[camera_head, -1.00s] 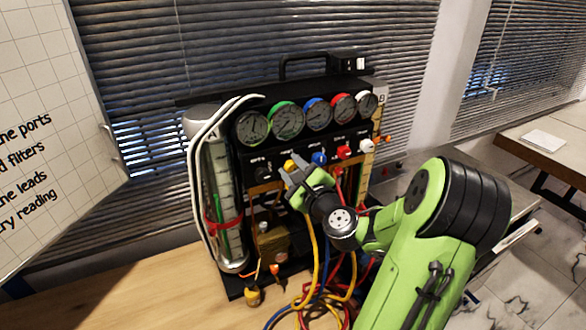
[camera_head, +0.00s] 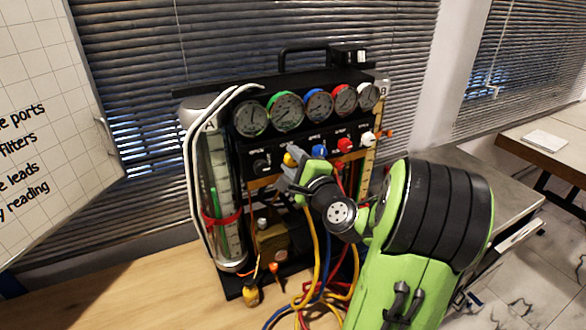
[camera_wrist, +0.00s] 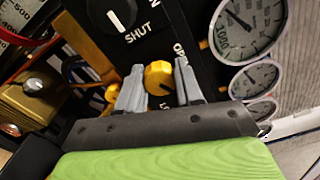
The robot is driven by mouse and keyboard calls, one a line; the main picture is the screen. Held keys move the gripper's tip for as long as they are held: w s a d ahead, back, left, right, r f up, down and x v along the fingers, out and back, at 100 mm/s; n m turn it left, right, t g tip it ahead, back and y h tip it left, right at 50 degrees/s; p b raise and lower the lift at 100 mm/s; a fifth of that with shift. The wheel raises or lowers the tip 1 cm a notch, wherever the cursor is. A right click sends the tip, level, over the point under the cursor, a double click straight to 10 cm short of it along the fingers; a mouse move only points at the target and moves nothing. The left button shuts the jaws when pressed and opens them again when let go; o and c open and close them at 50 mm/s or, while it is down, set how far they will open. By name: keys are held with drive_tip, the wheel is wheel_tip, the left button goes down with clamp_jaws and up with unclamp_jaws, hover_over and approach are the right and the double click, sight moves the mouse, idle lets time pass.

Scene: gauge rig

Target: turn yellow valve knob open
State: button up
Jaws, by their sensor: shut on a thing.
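The yellow valve knob (camera_head: 290,159) is on the black panel below the gauges, at the left of the row of coloured knobs. In the wrist view the yellow knob (camera_wrist: 158,79) sits between the two grey fingers of my gripper (camera_wrist: 159,88), with a pale pointer mark on its lower side. My gripper (camera_head: 291,168) is shut on this knob, one finger on each side. Part of the panel lettering beside it shows near the right finger; the rest is hidden. In the head view my fingers partly cover the knob.
A black knob (camera_wrist: 112,14) marked SHUT is close to my fingers. Blue (camera_head: 319,151), red (camera_head: 345,145) and white (camera_head: 368,139) knobs stand to the right. Several gauges are above. Coloured hoses (camera_head: 318,250) hang below my gripper. A glass cylinder (camera_head: 222,190) stands left.

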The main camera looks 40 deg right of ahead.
drive_tip(key=n+b, duration=0.6)
drive_tip(key=shift+f+n, duration=0.3)
drive_tip(key=n+b, duration=0.4)
drive_tip(key=shift+b, duration=0.4)
drive_tip(key=shift+r+n+b, duration=0.1)
drive_tip(key=shift+n+b, duration=0.9)
drive_tip(key=o, duration=1)
drive_tip(key=shift+r, duration=0.15)
drive_tip(key=shift+o, duration=0.2)
drive_tip(key=shift+s, duration=0.1)
drive_tip(key=b+v, duration=0.1)
drive_tip(key=v, duration=1.4)
drive_tip(key=shift+s+a, duration=0.2)
drive_tip(key=shift+s, duration=0.1)
